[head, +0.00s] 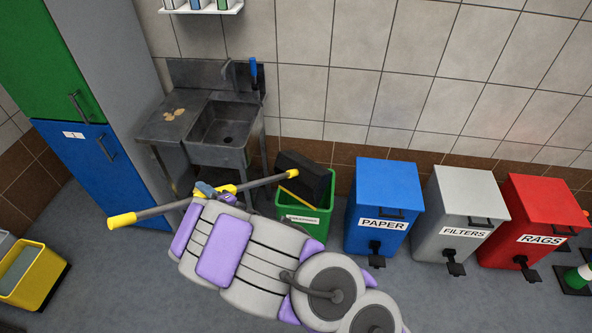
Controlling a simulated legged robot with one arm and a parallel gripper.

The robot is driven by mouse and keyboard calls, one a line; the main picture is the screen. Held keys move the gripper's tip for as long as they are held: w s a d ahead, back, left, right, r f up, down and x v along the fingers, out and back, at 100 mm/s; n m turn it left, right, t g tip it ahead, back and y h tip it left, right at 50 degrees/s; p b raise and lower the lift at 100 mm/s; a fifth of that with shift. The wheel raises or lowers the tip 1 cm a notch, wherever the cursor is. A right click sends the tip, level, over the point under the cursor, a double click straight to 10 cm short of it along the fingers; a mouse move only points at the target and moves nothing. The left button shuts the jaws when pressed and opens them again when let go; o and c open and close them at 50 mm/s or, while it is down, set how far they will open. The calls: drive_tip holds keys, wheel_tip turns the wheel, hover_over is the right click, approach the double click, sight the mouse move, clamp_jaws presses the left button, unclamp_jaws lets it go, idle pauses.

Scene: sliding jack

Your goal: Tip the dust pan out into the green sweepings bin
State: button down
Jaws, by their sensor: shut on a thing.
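The dust pan (309,180) is a black scoop on a long grey-brown handle with a yellow grip at its left end. My gripper (214,190) is shut on the handle, partly hidden behind my arm. The handle slopes up to the right, and the pan is over the green sweepings bin (314,223), overlapping its open top in the head view. The bin stands on the floor and has a white label on its front. The pan hides much of the bin's opening, and I cannot see what is in either one.
To the right stand lidded pedal bins: blue PAPER (384,205), grey FILTERS (463,210) and red RAGS (540,215). A metal sink (222,131) stands behind my gripper. A tall cabinet (85,165) is at left, and a yellow bucket (35,277) is on the floor at lower left.

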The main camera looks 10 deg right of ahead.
drive_tip(key=s, duration=0.2)
drive_tip(key=s+a+p, duration=0.1)
drive_tip(key=s, duration=0.1)
drive_tip(key=shift+s+a+r, duration=0.1)
drive_tip(key=shift+a, duration=0.05)
drive_tip(key=s+a+p, duration=0.3)
drive_tip(key=s+p, duration=0.5)
drive_tip(key=s, duration=0.1)
drive_tip(key=s+a+p, duration=0.3)
drive_tip(key=s+p, duration=0.5)
drive_tip(key=s, duration=0.2)
